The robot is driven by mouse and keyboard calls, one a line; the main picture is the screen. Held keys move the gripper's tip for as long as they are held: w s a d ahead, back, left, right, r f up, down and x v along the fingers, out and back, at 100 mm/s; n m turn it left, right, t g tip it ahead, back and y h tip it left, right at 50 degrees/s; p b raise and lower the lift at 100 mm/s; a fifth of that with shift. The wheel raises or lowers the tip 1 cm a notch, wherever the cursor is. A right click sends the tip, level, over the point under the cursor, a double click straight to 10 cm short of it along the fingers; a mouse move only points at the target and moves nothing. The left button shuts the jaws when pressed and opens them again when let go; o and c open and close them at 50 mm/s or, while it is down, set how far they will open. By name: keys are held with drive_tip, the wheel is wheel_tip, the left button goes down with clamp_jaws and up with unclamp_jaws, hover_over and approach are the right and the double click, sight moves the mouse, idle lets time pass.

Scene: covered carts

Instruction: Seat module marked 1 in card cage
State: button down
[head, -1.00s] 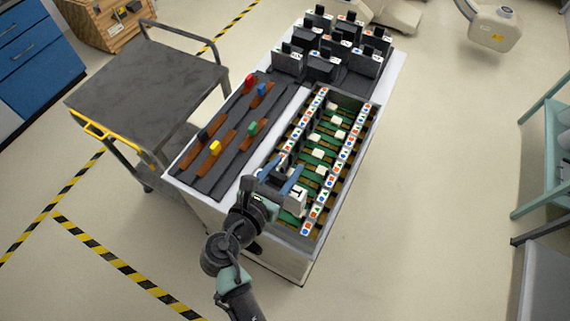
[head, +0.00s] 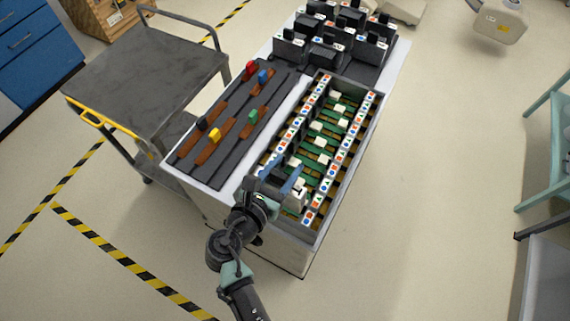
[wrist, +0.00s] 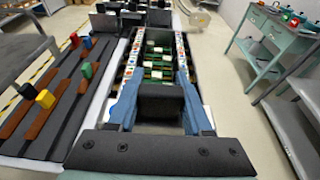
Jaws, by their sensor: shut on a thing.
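My gripper (head: 282,180) has blue fingers and is shut on the dark handle of a module (head: 299,194), whose white face carries a black mark too small to read surely. The module is over the near end of the card cage (head: 374,125), with its lower part hidden among the label strips; I cannot tell how deep it sits. In the wrist view, the dark handle (wrist: 160,104) is between the two fingers (wrist: 160,90). The cage (wrist: 138,62) stretches away beyond it, with green cards and white blocks inside.
Several dark modules (head: 325,57) stand on the far end of the cart. A dark panel with red, blue, green, yellow and black knobs (head: 225,130) lies left of the cage. A grey trolley (head: 145,72) stands further left. Floor right of the cart is clear.

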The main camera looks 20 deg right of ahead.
wheel_tip(320, 180, down, 9)
drive_tip(key=b, duration=0.6)
drive_tip(key=shift+f, duration=0.2)
drive_tip(key=shift+f+b, duration=0.2)
drive_tip(key=shift+b, duration=0.15)
idle(0.7)
drive_tip(key=shift+c, duration=1.8)
unclamp_jaws()
drive_tip(key=shift+o, duration=0.6)
drive_tip(key=shift+s, duration=0.1)
drive_tip(key=v, duration=1.3)
drive_tip(key=shift+r, duration=0.1)
